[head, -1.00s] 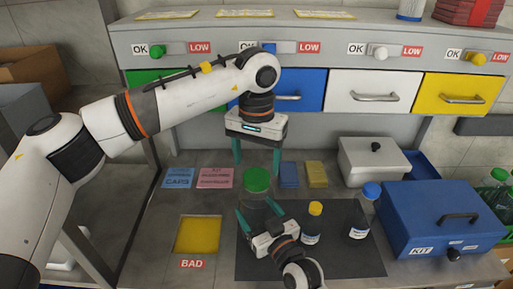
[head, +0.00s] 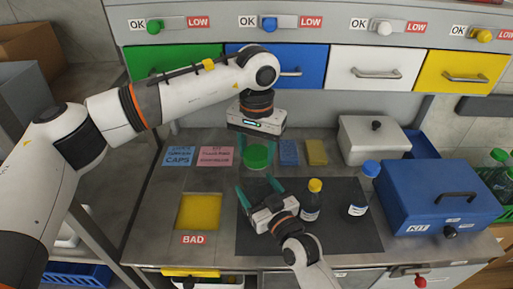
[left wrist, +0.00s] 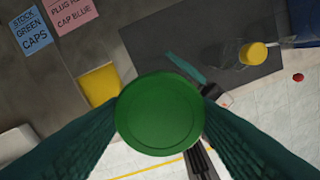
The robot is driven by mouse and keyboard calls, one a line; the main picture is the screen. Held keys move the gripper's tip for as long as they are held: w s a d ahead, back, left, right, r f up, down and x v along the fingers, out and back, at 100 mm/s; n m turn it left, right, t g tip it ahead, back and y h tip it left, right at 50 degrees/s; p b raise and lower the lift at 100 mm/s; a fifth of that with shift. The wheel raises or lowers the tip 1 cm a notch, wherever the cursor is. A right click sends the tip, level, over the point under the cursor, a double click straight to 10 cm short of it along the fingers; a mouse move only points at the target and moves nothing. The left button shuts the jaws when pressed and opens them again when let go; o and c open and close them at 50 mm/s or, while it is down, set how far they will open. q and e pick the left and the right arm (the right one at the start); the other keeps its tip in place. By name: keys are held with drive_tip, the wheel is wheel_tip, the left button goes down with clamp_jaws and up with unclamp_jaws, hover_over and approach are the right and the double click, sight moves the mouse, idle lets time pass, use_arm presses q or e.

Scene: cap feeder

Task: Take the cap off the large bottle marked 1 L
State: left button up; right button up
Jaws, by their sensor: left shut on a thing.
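The large bottle (head: 257,182) is a dark, see-through body at the back of the dark mat, with a wide green cap (head: 257,157) on top. Its 1 L mark cannot be read. My left gripper (head: 257,150) points straight down with its teal fingers shut on both sides of the cap. In the left wrist view the cap (left wrist: 158,113) sits between the fingers and hides the bottle below. The cap appears to be on the bottle; whether it is loosened cannot be told. My right gripper (head: 259,189) is below, its fingers around the bottle's body.
A yellow-capped bottle (head: 311,203) and a blue-capped bottle (head: 358,205) stand on the mat (head: 320,240) to the right. A blue KIT box (head: 440,195) is beyond them. A yellow BAD recess (head: 199,212) lies left. Blue and pink cards lie behind it; coloured drawers stand behind.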

use_arm(q)
drive_tip(key=n, duration=0.6)
drive_tip(key=shift+n, duration=0.3)
drive_tip(key=n, duration=1.4)
drive_tip(key=shift+r, duration=0.1)
drive_tip(key=n, duration=2)
drive_tip(key=shift+n, duration=0.3)
drive_tip(key=n, duration=1.3)
drive_tip(key=shift+r, duration=0.1)
drive_tip(key=shift+r, duration=0.15)
